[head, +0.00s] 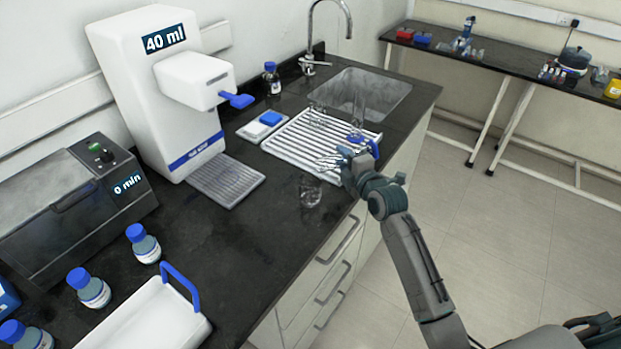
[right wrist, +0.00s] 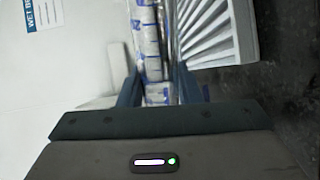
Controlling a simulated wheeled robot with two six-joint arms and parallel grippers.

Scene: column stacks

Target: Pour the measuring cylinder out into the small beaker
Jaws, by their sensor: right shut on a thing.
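My right gripper (head: 352,154) is over the front right of the white drying rack (head: 290,150). In the right wrist view the cylinder (right wrist: 148,45), with blue marks, runs between the two fingers. Its contents are too faint to tell. A small clear glass beaker (head: 311,193) stands on the dark counter just in front of the rack, left of and nearer than the gripper. My left gripper is out of view.
A white dispenser (head: 165,100) reading 40 ml stands left of the rack, with a drip tray (head: 226,180). Bottles (head: 143,242) and a white carrier (head: 150,318) are front left. The counter around the beaker is clear.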

